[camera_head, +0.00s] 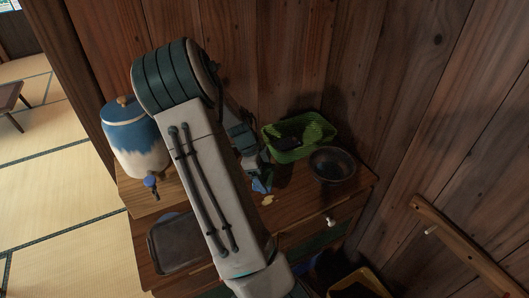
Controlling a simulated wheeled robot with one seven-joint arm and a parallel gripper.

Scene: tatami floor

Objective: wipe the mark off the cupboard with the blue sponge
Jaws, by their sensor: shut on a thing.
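The wooden cupboard (350,192) stands against the plank wall in the head view. My gripper (260,176) points down over the cupboard top, just right of my white arm, which hides part of the scene. It is shut on the blue sponge (262,185), of which a small piece shows below the fingers. A small pale orange mark (268,200) shows on the cupboard top just below the sponge. I cannot tell whether the sponge touches the wood.
A green basket (290,150) with a dark item and a dark bowl (332,164) stand right of my gripper. A blue-and-white jar (135,140) with a tap stands left. A dark tray (178,243) lies at front left. A yellow-edged bin (358,282) stands below.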

